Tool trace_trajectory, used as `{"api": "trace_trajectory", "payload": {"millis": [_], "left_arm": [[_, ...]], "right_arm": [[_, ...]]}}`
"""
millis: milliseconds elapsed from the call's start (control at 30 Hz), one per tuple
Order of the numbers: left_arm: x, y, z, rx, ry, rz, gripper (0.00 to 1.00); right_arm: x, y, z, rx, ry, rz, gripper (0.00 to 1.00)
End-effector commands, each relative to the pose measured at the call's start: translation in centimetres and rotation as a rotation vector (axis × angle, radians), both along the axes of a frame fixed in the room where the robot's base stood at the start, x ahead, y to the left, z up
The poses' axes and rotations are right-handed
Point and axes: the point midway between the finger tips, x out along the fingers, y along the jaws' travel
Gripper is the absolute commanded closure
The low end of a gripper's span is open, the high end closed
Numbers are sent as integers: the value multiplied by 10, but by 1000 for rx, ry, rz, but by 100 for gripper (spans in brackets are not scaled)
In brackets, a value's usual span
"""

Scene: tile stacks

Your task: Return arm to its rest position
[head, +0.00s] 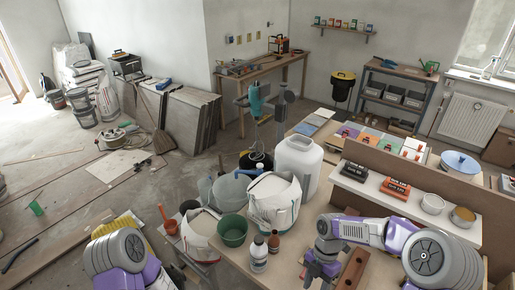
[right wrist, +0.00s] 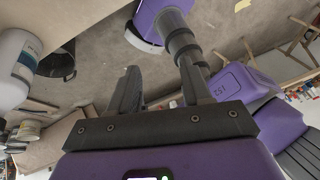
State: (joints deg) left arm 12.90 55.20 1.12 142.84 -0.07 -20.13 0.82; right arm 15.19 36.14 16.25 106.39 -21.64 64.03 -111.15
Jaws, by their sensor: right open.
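My right arm comes in from the lower right of the head view, bent over the bench. Its gripper (head: 318,272) hangs low over the bench's front part. In the right wrist view my right gripper (right wrist: 160,82) has its two dark fingers apart, with nothing between them. Part of my left arm shows at the lower left of the head view; its gripper is out of view. Coloured tiles (head: 371,139) lie toward the back of the bench, behind a brown raised board.
A white bottle (head: 259,252) and a brown bottle (head: 274,241) stand left of my right gripper. A green bucket (head: 232,230), a white sack (head: 273,203) and a large white canister (head: 297,165) are further left and back. Labelled boxes (head: 396,189) and bowls (head: 432,203) sit on a white ledge.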

Motion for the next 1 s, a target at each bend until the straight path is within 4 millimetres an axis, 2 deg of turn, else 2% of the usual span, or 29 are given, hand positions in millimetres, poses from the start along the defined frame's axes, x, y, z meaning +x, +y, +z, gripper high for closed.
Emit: {"api": "trace_trajectory", "payload": {"millis": [33,167,367,600,800,900,1000], "left_arm": [[1,0,-6,1,-3,1,51],[2,0,-13,1,-3,0,51],[1,0,-30,0,-1,-1,51],[2,0,-59,0,-2,1,51],[2,0,-80,0,-2,1,51],[2,0,-87,0,-2,1,51],[2,0,-91,0,-2,1,51]], "right_arm": [[-3,6,-15,-3,5,-56,52],[-8,20,-43,-17,14,-225,52],[-24,48,-101,-51,60,-601,52],[-60,80,-186,-149,205,-1306,52],[-91,85,-240,-252,338,-1894,52],[-103,82,-256,-290,385,-2118,52],[-111,79,-265,-312,414,-2271,52]]}}
